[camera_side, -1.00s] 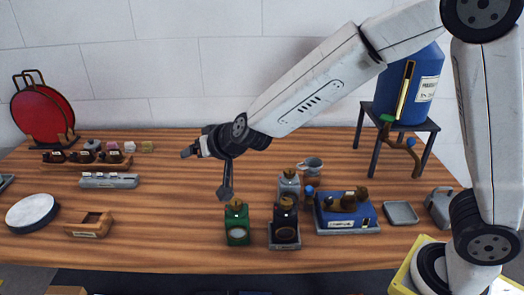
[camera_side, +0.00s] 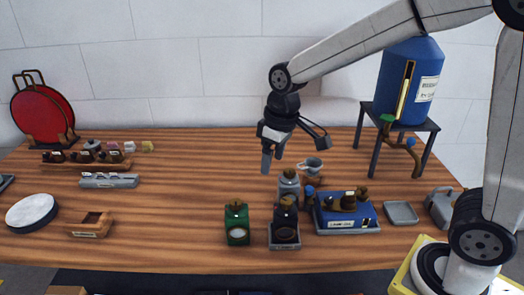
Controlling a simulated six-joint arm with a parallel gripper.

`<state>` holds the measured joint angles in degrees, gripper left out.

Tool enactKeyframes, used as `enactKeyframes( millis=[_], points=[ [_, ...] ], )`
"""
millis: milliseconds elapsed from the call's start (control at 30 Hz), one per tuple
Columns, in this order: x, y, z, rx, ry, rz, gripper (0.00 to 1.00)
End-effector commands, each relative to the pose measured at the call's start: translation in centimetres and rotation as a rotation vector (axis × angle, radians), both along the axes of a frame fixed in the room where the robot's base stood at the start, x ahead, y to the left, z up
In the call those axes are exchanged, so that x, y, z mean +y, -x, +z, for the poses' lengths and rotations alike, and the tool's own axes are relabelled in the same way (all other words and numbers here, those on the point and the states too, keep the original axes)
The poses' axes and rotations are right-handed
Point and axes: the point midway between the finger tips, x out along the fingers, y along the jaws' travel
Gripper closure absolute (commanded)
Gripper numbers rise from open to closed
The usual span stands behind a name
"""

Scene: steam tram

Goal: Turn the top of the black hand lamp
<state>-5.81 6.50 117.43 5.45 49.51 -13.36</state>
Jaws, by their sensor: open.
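The black hand lamp (camera_side: 286,219) stands upright on a small grey tray (camera_side: 285,247) near the front middle of the table, with a brass-coloured knob on top and a round lens facing front. A green hand lamp (camera_side: 237,224) stands to its left. A grey lamp (camera_side: 289,185) stands just behind it. My gripper (camera_side: 296,154) is open and empty, pointing down above and behind the lamps. It is apart from the black lamp, and nothing is between its fingers.
A blue box with dark knobs (camera_side: 345,213) is close on the right, with a metal mug (camera_side: 312,168) behind. A blue tank (camera_side: 408,85) on a stand is at back right. A wooden box (camera_side: 90,224) and white disc (camera_side: 32,211) lie left.

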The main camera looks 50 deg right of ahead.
Motion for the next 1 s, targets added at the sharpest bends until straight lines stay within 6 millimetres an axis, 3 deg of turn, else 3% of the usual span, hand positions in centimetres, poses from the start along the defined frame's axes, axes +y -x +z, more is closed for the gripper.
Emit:
enactKeyframes(
  millis=[300, 600, 1000],
  points=[
    [-2.8, 2.2, 0.7, 0.111, 0.089, 0.012, 0.19],
    [-2.7, 2.2, -3.5, 0.114, 0.086, 0.013, 0.19],
    [-2.7, 2.1, -4.5, 0.108, 0.085, 0.013, 0.19]
  ],
)
